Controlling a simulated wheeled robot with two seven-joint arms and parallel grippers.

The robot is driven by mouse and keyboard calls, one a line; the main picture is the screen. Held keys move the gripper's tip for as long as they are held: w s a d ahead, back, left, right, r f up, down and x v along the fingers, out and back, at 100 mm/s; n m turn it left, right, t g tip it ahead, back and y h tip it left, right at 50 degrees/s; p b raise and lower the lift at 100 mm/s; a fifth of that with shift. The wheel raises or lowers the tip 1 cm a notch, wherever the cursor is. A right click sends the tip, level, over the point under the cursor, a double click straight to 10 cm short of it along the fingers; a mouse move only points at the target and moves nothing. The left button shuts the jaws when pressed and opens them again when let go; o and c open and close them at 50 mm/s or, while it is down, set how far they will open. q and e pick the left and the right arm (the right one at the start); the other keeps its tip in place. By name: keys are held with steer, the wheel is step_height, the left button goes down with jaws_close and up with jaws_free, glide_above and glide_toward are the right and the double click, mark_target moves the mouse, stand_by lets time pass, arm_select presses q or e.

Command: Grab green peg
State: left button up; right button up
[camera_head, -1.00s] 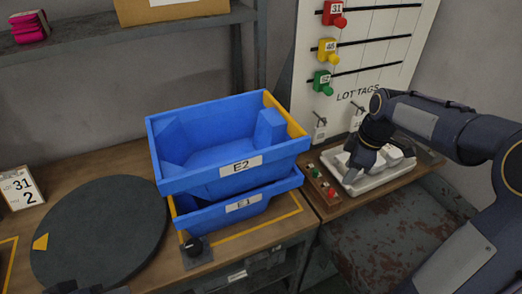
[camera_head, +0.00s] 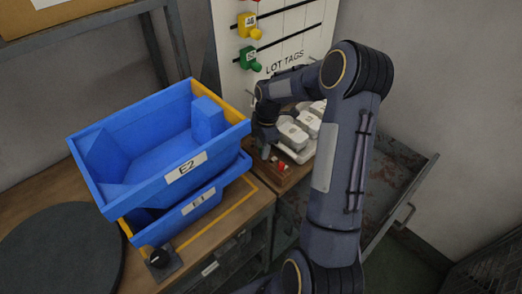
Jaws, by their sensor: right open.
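My right gripper (camera_head: 266,154) points down over the wooden peg block (camera_head: 286,181) beside the blue bins. Its jaws are open, though their gap is hard to make out at this size. Red pegs (camera_head: 281,167) show in the block just right of the fingertips. No green peg can be made out in the block; my gripper covers its left part. A larger green tag (camera_head: 250,60) hangs on the white LOT TAGS board. My left gripper is not in view.
Stacked blue bins E2 (camera_head: 190,165) and E1 (camera_head: 198,205) stand close left of my gripper. A white tray (camera_head: 298,155) of pale items lies just right. A yellow tag (camera_head: 249,26) hangs above the green one. A dark round disc (camera_head: 60,255) lies at left.

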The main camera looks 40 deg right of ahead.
jaws_close()
steer(key=shift+r, duration=0.15)
stand_by(0.4)
